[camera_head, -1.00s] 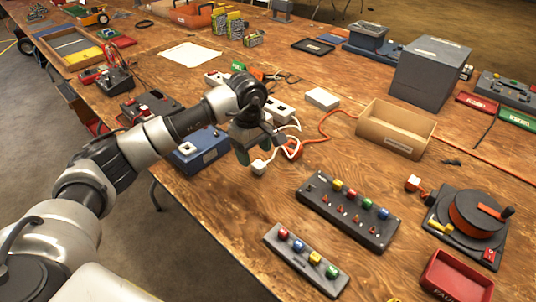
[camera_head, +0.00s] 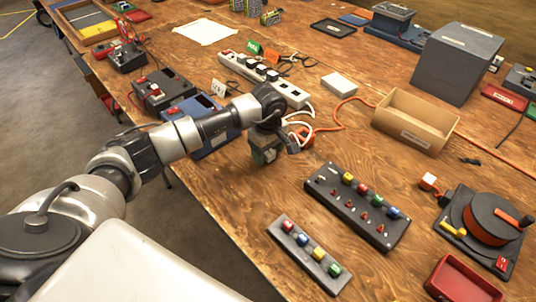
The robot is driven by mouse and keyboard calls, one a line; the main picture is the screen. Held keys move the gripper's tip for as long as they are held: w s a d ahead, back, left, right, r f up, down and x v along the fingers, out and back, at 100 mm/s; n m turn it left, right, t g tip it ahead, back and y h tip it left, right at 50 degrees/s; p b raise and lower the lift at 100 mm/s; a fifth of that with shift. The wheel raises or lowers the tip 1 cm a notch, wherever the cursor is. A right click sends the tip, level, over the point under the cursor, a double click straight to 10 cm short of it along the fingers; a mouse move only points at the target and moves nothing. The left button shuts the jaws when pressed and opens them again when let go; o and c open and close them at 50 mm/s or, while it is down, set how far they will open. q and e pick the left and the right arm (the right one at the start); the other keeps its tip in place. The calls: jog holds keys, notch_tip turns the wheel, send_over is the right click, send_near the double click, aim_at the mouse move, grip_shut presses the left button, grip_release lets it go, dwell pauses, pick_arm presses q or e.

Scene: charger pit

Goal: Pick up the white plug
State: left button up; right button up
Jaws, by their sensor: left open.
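My left gripper (camera_head: 276,158) is open, low over the table's front edge area, with its jaws pointing down. The white cord (camera_head: 301,124) loops on the wood just behind and beside it. The plug at the end of this cord is mostly or wholly hidden by the gripper, so I cannot tell whether it is between the fingers. Another white plug (camera_head: 428,180), on an orange cord, lies at the right next to the cable reel. My right gripper is not in view.
A white power strip (camera_head: 262,76) lies behind the gripper, and a blue box (camera_head: 212,143) stands left of it. A dark switch panel (camera_head: 350,213) and a smaller one (camera_head: 306,254) are in front. A cardboard box (camera_head: 433,105) stands at the right.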

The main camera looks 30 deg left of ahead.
pick_arm(q)
jog(key=shift+f, duration=0.6)
jog(key=c, duration=1)
jog(key=shift+c, duration=0.2)
jog(key=shift+r, duration=0.15)
